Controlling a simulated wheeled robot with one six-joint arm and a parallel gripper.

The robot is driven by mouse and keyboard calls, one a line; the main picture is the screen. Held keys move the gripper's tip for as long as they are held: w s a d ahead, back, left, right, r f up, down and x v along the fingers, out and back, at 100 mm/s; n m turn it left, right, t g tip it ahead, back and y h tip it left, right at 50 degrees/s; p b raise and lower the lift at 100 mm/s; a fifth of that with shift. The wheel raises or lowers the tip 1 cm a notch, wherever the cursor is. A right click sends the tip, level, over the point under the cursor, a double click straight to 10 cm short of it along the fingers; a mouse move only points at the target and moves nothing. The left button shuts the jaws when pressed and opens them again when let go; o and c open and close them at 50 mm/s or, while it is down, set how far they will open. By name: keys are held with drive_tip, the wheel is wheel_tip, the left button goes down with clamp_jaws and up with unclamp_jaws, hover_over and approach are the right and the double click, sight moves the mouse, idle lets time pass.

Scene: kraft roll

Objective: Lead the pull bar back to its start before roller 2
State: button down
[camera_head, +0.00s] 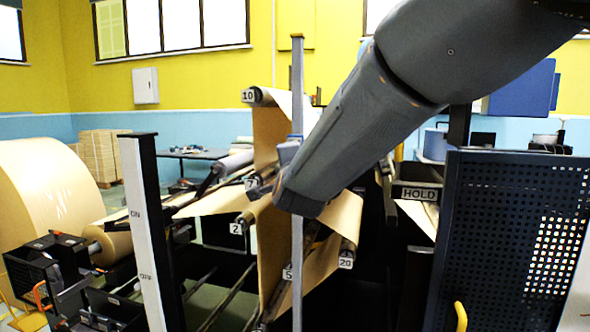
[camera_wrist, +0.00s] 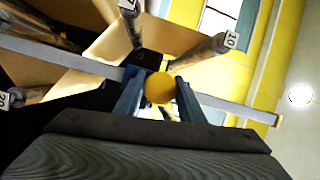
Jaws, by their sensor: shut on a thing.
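My gripper (camera_wrist: 160,84) is shut on a round yellow knob (camera_wrist: 160,88), which shows between its two blue fingers in the wrist view. I take the knob for the pull bar's end; the rest of the bar is hidden or cannot be told apart. In the head view my arm covers most of the gripper, close to an upright grey post (camera_head: 297,90). The post (camera_wrist: 225,103) crosses behind the fingers in the wrist view. Roller 2's label (camera_head: 236,228) is left of my gripper and lower. Brown kraft paper (camera_head: 270,135) hangs around the rollers.
Labels 10 (camera_head: 249,95), 7 (camera_head: 252,184), 5 (camera_head: 288,273) and 20 (camera_head: 345,262) mark other rollers. A HOLD sign (camera_head: 419,194) and a dark perforated panel (camera_head: 515,240) stand right. A white post (camera_head: 146,230) and a large paper roll (camera_head: 45,185) stand left.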

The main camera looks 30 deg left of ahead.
drive_tip(key=shift+s+a+r+p, duration=0.15)
drive_tip(key=shift+a+r+p, duration=0.15)
drive_tip(key=shift+a+r, duration=0.25)
drive_tip(key=shift+s+a+r+p, duration=0.1)
drive_tip(key=shift+a+r+p, duration=0.2)
drive_tip(key=shift+r, duration=0.4)
drive_tip(key=s+a+r+p, duration=0.1)
drive_tip(key=a+r+p, duration=0.2)
drive_tip(key=r, duration=0.6)
drive_tip(key=s+a+r+p, duration=0.1)
drive_tip(key=a+r+p, duration=0.2)
drive_tip(key=a+r, duration=0.5)
wheel_tip(320, 180, up, 2)
drive_tip(key=shift+s+a+r, duration=0.1)
drive_tip(key=shift+s+a, duration=0.05)
drive_tip(key=shift+s, duration=0.2)
drive_tip(key=shift+s+a+r, duration=0.2)
drive_tip(key=shift+a+r, duration=0.05)
drive_tip(key=shift+a, duration=0.6)
drive_tip(key=shift+s+a+r, duration=0.2)
drive_tip(key=shift+a+r, duration=0.05)
drive_tip(key=shift+a, duration=0.55)
drive_tip(key=shift+s+a+r, duration=0.2)
drive_tip(key=shift+a+r, duration=0.05)
drive_tip(key=shift+a, duration=0.6)
